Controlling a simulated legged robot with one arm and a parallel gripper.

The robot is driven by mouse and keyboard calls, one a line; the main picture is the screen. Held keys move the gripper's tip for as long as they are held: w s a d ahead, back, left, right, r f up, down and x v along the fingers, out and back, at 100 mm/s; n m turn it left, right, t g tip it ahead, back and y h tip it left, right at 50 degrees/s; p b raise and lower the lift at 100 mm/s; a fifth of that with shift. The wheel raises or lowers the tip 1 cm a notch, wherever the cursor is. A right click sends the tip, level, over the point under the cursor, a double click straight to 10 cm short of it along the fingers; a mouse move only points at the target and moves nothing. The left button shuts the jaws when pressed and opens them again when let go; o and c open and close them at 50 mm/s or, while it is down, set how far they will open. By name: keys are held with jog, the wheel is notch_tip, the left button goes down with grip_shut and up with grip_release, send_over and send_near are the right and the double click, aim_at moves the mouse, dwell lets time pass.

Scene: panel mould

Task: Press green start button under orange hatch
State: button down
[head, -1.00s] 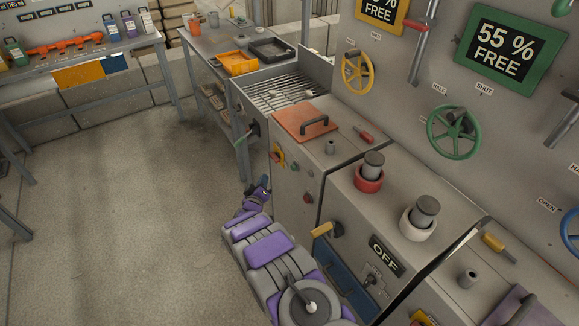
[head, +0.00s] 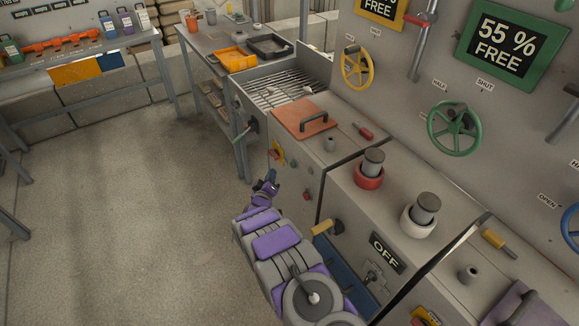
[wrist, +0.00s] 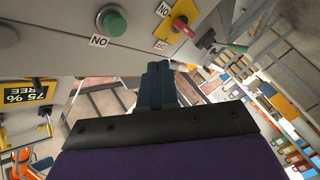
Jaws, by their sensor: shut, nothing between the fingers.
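The orange hatch (head: 296,121) with its dark handle lies closed on top of the grey machine. Below it, on the machine's front face, the green button (wrist: 114,22) shows large in the wrist view, upper left, beside an upside-down ON label. In the head view it is too small to make out surely. My gripper (head: 270,177) is shut and empty, in front of that face. In the wrist view my shut fingers (wrist: 159,70) are below and right of the green button, apart from it.
A red rotary switch on a yellow plate (wrist: 178,22) sits right of the green button in the wrist view. A yellow-handled lever (head: 322,228) sticks out of the front near my arm. The floor (head: 120,220) left of my arm is clear.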

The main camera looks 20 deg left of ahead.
aim_at(293, 165)
jog(key=w+d, duration=0.3)
jog(key=shift+w+d, duration=0.15)
jog(key=shift+w, duration=0.1)
jog(key=shift+d+r, duration=0.1)
jog(key=shift+d, duration=0.05)
dwell(0.4)
dwell(0.4)
dwell(1.1)
jog(key=shift+w+d+r, duration=0.1)
jog(key=shift+w+d, duration=0.15)
jog(key=shift+w, duration=0.05)
